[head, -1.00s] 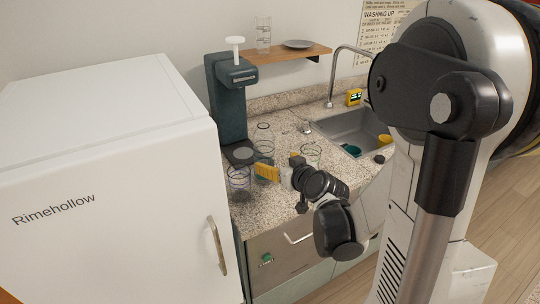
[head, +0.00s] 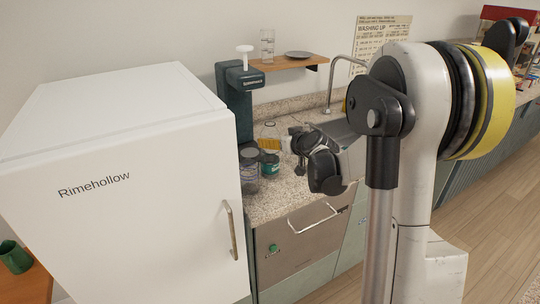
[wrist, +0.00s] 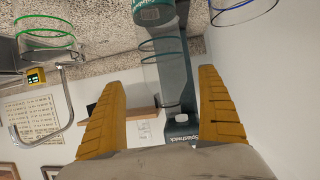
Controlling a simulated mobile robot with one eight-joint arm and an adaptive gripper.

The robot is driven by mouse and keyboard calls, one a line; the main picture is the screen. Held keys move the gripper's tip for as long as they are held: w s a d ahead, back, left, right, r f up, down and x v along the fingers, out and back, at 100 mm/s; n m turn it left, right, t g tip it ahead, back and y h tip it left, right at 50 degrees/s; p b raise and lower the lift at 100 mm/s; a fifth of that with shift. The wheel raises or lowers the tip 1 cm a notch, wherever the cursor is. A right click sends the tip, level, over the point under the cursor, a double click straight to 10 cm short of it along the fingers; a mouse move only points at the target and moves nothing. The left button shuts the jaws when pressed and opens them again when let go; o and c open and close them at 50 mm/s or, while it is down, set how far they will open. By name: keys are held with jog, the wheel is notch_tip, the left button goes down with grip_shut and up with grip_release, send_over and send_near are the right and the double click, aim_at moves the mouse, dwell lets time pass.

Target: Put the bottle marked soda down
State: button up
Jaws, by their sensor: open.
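A clear bottle with teal rings shows at the upper middle of the wrist view (wrist: 165,58), in front of the dark soda machine (wrist: 183,115). A teal band with white marks sits at its end by the counter; I cannot read the word. My gripper's yellow fingers (wrist: 162,85) are open on either side of the bottle's line, with no contact visible. In the head view my gripper (head: 270,143) is low over the counter beside the soda machine (head: 238,100), and it hides much of what is behind it. A teal-marked container (head: 270,168) stands just below the fingers.
A blue-ringed glass (head: 249,178) stands near the counter's front edge, close to the white fridge (head: 130,190). A green-ringed glass (wrist: 45,35) and the tap (wrist: 68,115) show in the wrist view. The counter's front (head: 290,190) has some clear room.

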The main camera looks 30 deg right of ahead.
jog(key=x, duration=0.1)
jog(key=b+x, duration=0.1)
jog(key=x, duration=0.1)
jog(key=a+b+x, duration=0.1)
jog(key=x, duration=0.1)
jog(key=shift+f, duration=0.15)
jog(key=shift+s, duration=0.1)
jog(key=shift+c, duration=0.6)
jog(key=c, duration=1.1)
jog(key=shift+o, duration=0.2)
